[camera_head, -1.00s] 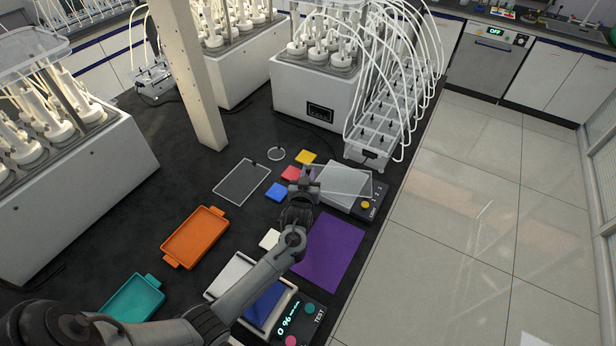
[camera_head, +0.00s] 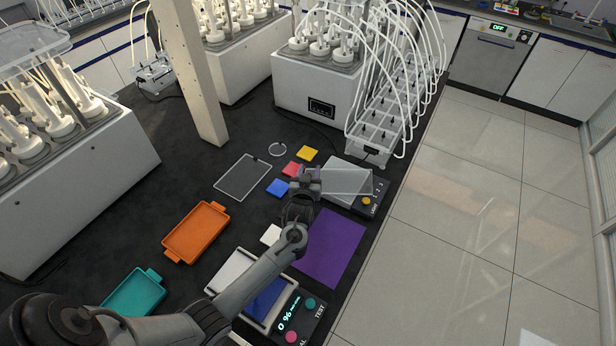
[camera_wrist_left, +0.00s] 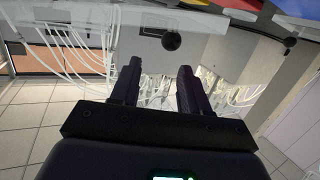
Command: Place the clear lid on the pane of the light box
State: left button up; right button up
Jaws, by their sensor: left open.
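The light box (camera_head: 360,201) is a low white box with a dark control panel, right of centre in the head view. The clear lid (camera_head: 345,181) is a see-through rectangular sheet over its pane; whether it lies flat and fully lined up, I cannot tell. My left gripper (camera_head: 307,176) is at the lid's left edge and hides that part. In the left wrist view its two fingers (camera_wrist_left: 158,78) are apart with nothing between them. A round black knob (camera_wrist_left: 172,40), seemingly the lid's, is just beyond the fingertips. My right gripper is not in view.
Another clear rectangular sheet (camera_head: 243,177) and a clear ring-like disc (camera_head: 277,150) lie to the left. A purple mat (camera_head: 331,248) lies in front. A tubed rack (camera_head: 376,135) stands behind.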

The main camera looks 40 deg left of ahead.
pick_arm(q)
jog(key=p+v, duration=0.1)
jog(key=v, duration=1.1)
jog(key=shift+r, duration=0.1)
